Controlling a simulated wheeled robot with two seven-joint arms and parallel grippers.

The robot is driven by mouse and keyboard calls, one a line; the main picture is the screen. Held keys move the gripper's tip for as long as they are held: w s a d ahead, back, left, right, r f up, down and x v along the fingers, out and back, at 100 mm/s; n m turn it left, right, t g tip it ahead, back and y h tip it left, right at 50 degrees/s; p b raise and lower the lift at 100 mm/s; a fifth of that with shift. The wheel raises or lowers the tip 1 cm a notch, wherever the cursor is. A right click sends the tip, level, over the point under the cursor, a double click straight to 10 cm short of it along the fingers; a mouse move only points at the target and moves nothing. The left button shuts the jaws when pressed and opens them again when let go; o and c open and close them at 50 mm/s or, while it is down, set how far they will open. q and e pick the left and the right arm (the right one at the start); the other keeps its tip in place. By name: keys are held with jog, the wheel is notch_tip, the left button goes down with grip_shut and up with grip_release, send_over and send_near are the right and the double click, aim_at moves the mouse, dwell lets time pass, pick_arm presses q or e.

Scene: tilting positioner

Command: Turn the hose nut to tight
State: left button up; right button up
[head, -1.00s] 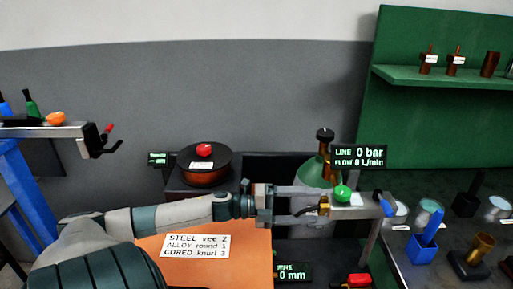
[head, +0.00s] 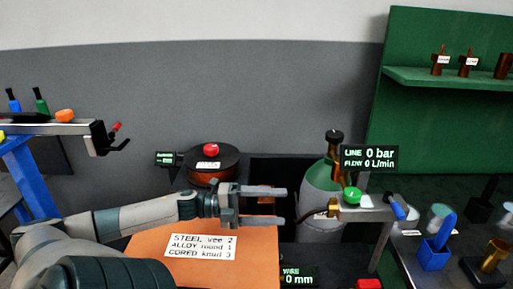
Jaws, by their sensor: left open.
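A small brass fitting (head: 333,208), which looks like the hose nut, sits at the left end of the grey bracket (head: 372,212), below the green knob (head: 351,194). A dark hose runs from it down to the left. My left gripper (head: 284,206) is open and empty, its two fingers pointing right, to the left of the brass fitting with a gap between them. The display (head: 368,158) above reads LINE 0 bar, FLOW 0 L/min. My right gripper is not in view.
A gas cylinder (head: 321,222) stands behind the bracket. A blue-handled lever (head: 397,208) is at the bracket's right end. An orange panel with a label (head: 199,246) lies below my left arm. A spool with a red knob (head: 211,165) stands behind.

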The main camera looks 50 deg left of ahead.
pick_arm(q)
jog(key=v, duration=0.4)
jog(key=shift+s+a+b, duration=0.15)
jog(key=shift+s+b, duration=0.05)
jog(key=shift+b, duration=0.1)
dwell(0.5)
